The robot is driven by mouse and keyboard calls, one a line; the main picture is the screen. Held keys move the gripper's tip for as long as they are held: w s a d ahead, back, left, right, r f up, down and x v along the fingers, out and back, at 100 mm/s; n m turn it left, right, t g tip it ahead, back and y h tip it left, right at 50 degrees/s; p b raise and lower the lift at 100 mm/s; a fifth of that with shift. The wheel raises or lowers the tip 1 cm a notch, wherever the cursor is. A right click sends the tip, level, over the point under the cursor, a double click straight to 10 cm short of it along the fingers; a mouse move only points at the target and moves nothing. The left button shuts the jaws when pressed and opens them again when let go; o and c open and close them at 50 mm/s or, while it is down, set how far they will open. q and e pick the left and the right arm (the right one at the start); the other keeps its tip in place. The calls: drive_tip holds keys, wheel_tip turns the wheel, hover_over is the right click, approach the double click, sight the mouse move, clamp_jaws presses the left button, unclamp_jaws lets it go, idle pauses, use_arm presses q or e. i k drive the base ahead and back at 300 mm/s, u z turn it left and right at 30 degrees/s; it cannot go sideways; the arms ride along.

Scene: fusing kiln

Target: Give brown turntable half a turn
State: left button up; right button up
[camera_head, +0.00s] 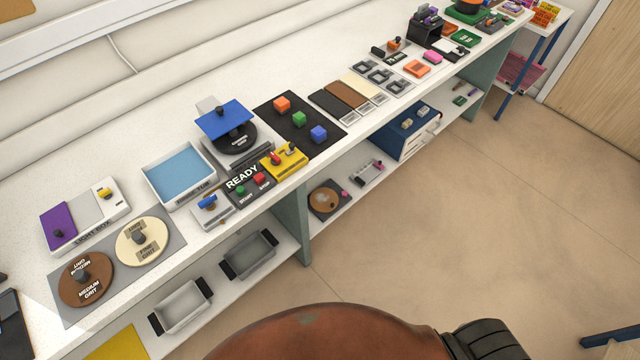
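A brown round turntable (86,292) marked MEDIUM GRIT lies on a grey plate (178,238) at the left end of the white counter. A dark upright knob (82,276) stands near its middle, with lettering on both sides of it. A cream turntable (161,252) marked FINE GRIT, also with a dark knob, sits beside it on the same plate. Neither of my grippers is in view, so nothing shows touching the brown turntable.
A light box (112,222) stands behind the turntables, and a blue-filled tub (206,202) to their right. A dark object (8,325) lies at the left edge. Grey bins (183,312) and a smaller brown disc (325,199) are on the lower shelf. Open floor lies right.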

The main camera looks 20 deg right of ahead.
sight(324, 200)
drive_tip(key=k, duration=1.3)
drive_tip(key=z, duration=0.65)
drive_tip(key=i, duration=1.75)
drive_tip(key=u, duration=0.75)
